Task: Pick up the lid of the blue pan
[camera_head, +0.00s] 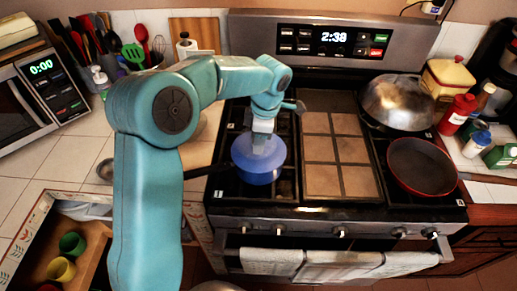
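The blue pan (257,178) sits on the left burners of the stove, with its dark handle pointing left. Its lid (270,157) looks translucent blue and rests on top of the pan. My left gripper (260,145) points down over the middle of the lid, at or just above its knob. The knob is hidden by the gripper, and I cannot tell whether the fingers are open or closed on it. My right gripper is out of view.
A griddle (335,180) lies right of the pan. A red-rimmed pan (422,167) and a domed metal wok (397,101) occupy the right burners. An open drawer with cups (61,269) is at lower left. Bottles (457,114) stand at far right.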

